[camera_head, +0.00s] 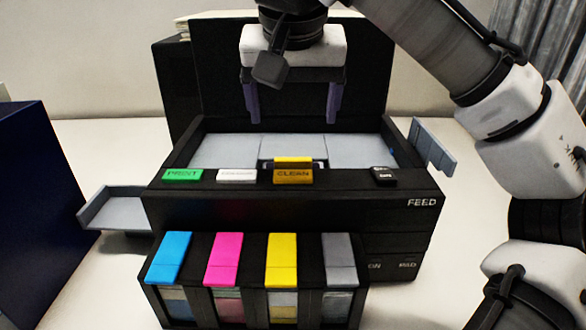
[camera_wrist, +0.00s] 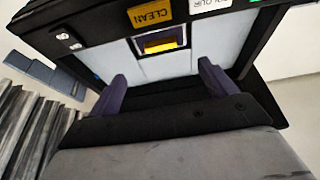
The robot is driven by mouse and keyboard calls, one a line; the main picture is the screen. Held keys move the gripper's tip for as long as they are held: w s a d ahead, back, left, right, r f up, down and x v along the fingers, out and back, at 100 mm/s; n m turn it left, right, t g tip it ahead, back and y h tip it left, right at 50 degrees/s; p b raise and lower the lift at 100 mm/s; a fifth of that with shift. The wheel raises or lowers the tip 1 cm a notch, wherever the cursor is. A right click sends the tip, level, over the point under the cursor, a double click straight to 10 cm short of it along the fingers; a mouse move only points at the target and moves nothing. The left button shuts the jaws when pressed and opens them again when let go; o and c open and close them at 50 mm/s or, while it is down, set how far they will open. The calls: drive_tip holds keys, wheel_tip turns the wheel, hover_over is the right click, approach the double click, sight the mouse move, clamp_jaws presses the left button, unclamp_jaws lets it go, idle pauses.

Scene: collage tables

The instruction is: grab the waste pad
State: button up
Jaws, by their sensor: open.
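The printer (camera_head: 300,222) is a black box with an open top and a pale grey panelled floor (camera_head: 228,151). No part is readably marked as a waste pad. A small dark-framed piece (camera_head: 292,162) stands inside, just behind the yellow CLEAN key (camera_head: 293,177). In the wrist view that framed piece (camera_wrist: 160,41) shows a yellow-orange face and lies beyond my fingertips. My gripper (camera_head: 292,117) is open and empty, its purple fingers pointing down above the rear of the open top. The fingers (camera_wrist: 165,82) also show in the wrist view, apart from the framed piece.
Cyan (camera_head: 170,257), magenta (camera_head: 224,258), yellow (camera_head: 282,258) and grey (camera_head: 339,258) cartridges stand in front. A grey tray (camera_head: 118,205) juts out left, and a grey flap (camera_head: 432,146) right. A tall black panel rises behind. A dark blue box (camera_head: 38,200) stands at left.

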hover_over(293, 158)
drive_tip(key=s, duration=0.3)
wheel_tip(293, 158, down, 6)
drive_tip(key=r, duration=0.1)
drive_tip(key=shift+p+x, duration=1.1)
drive_tip(key=shift+x, duration=1.75)
drive_tip(key=shift+w, duration=0.1)
drive_tip(key=c, duration=1.1)
drive_tip(key=shift+r, duration=0.15)
